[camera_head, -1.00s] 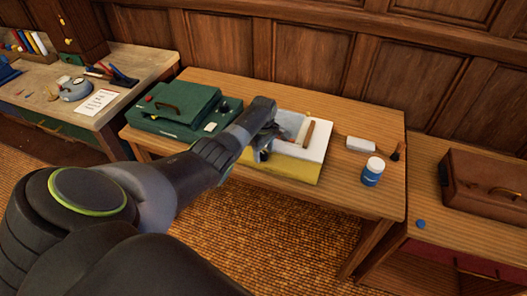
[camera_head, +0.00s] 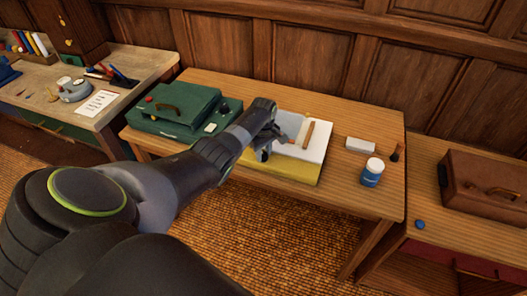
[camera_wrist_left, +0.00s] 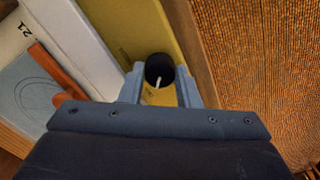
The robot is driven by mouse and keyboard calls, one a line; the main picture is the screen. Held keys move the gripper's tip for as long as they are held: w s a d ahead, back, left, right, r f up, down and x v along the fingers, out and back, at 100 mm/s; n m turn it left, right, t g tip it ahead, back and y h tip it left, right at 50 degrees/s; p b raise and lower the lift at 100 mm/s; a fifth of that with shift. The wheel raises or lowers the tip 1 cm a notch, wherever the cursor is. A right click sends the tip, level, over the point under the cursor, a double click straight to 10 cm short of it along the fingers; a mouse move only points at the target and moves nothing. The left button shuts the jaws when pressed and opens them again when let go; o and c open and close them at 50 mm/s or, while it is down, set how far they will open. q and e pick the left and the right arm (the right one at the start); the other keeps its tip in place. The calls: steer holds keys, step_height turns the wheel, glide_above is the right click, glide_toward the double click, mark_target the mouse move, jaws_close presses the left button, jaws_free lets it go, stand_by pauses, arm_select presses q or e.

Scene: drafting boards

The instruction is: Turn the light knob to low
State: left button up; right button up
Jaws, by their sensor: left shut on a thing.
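The light knob (camera_wrist_left: 159,71) is a round black knob with a white pointer line, seen between my fingers in the left wrist view. Its pointer runs nearly up and down the picture, leaning slightly right at the top. My left gripper (camera_wrist_left: 160,86) is shut on the knob, a finger on each side. The knob is at the yellow side of a light box (camera_head: 295,170) with a white top. In the head view my left gripper (camera_head: 265,150) is at the box's left front, and the knob is hidden. My right gripper is not in view.
A brown stick (camera_head: 308,134) lies on the white top. A green case (camera_head: 175,105) stands left of the box. A white block (camera_head: 360,144), a brush (camera_head: 397,151) and a blue jar (camera_head: 372,173) stand to the right. A brown case (camera_head: 487,190) sits on the right desk.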

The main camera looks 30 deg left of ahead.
mark_target(264, 154)
arm_select(q)
steer(key=m, duration=0.5)
steer(key=shift+p, duration=0.4)
steer(key=m, duration=0.5)
stand_by(0.4)
steer(key=o, duration=1)
steer(key=shift+c, duration=0.2)
steer(key=shift+r, duration=0.1)
steer(key=shift+r, duration=0.25)
step_height(264, 154, up, 6)
steer(key=shift+r+p, duration=0.1)
steer(key=shift+p, duration=0.65)
step_height(264, 154, up, 10)
steer(key=b, duration=0.1)
steer(key=shift+r, duration=0.25)
